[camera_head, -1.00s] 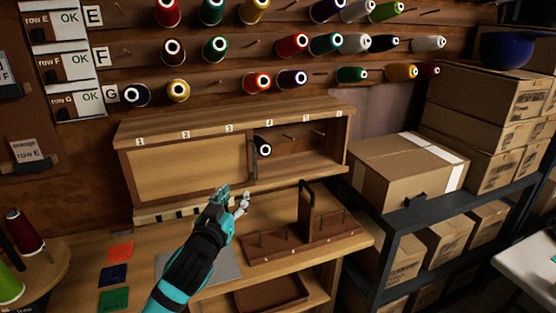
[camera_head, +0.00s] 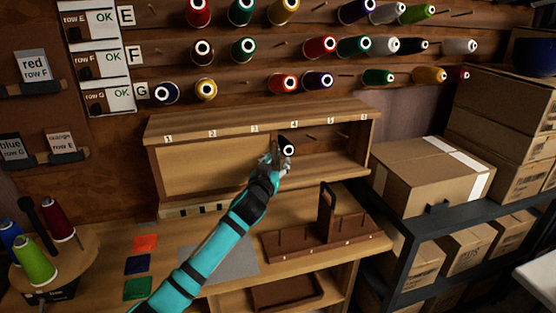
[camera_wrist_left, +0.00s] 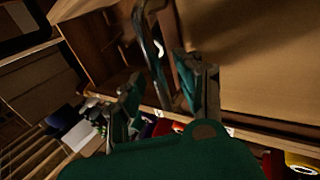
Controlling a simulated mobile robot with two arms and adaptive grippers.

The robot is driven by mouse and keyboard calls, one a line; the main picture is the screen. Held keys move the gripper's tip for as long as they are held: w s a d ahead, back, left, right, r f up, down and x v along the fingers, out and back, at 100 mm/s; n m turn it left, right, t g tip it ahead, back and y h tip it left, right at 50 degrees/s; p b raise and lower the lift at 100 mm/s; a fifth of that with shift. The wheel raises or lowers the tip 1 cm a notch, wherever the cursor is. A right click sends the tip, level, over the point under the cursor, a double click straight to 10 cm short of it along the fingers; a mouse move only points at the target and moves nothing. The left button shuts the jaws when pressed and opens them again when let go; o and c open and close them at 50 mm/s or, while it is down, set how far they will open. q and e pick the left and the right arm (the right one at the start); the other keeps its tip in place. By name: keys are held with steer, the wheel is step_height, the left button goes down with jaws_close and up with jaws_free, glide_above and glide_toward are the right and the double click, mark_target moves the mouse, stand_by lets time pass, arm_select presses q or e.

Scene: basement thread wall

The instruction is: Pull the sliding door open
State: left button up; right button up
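The sliding door (camera_head: 205,172) is a light wood panel covering the left part of the wooden cabinet; the right part stands open. Its dark curved handle, at the panel's right edge, shows in the left wrist view (camera_wrist_left: 150,45). My left gripper (camera_head: 274,162) is at that edge in the head view and hides most of the handle. In the wrist view the two fingers of my left gripper (camera_wrist_left: 163,95) are apart, with the handle between them. I cannot tell whether they touch it. The door panel (camera_wrist_left: 265,60) fills the right of that view. My right gripper is not in view.
A dark spool (camera_head: 288,150) sits on a peg inside the cabinet, close to my gripper. A brown peg rack (camera_head: 325,238) with a tall handle stands on the workbench below. Cardboard boxes (camera_head: 425,180) stand to the right. Coloured spools hang on the wall above.

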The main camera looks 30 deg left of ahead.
arm_select(q)
steer(key=shift+w, duration=0.4)
jaws_close()
steer(key=shift+w+f, duration=0.1)
steer(key=shift+f, duration=0.05)
